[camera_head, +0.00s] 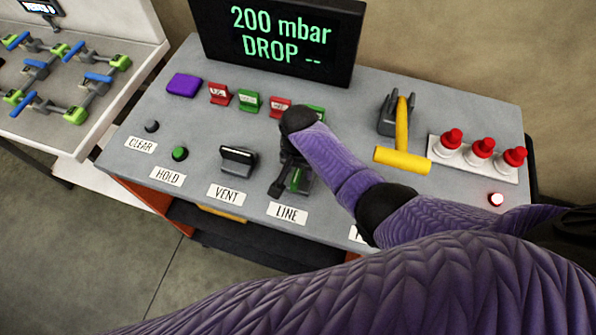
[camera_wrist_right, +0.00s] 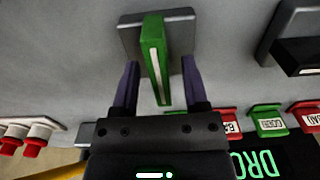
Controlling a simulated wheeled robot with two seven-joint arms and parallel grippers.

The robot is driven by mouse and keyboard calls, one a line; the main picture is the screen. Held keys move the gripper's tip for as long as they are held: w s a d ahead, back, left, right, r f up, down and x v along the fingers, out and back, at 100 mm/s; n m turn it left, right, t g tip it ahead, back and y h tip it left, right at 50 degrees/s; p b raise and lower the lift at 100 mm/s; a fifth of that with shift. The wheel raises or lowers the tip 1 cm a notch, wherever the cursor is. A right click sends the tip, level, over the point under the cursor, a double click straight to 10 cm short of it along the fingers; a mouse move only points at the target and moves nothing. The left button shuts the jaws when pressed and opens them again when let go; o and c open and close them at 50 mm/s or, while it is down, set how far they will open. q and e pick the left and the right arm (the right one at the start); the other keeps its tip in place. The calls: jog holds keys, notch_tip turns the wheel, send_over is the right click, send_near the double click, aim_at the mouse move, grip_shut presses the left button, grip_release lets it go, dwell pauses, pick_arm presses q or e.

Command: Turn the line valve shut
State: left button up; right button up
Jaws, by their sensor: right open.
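The line valve has a green handle with a pale stripe on a grey base (camera_wrist_right: 185,22). It stands above the LINE label (camera_head: 288,212) in the head view, mostly covered by my right gripper. In the right wrist view the green handle (camera_wrist_right: 153,45) lies between the two fingers of my right gripper (camera_wrist_right: 160,66), with a gap on each side. The right gripper is open and also shows over the valve in the head view (camera_head: 287,180). My left gripper is not in view.
The VENT valve (camera_head: 238,160) has a black handle left of the line valve. A display (camera_head: 280,38) reads "200 mbar DROP --". Red and green tags (camera_head: 250,101) stand behind. A yellow-handled tool (camera_head: 402,160) and red-capped plungers (camera_head: 480,150) are at right.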

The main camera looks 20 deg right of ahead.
jog(key=shift+f, duration=0.35)
jog(key=shift+c, duration=0.2)
grip_shut()
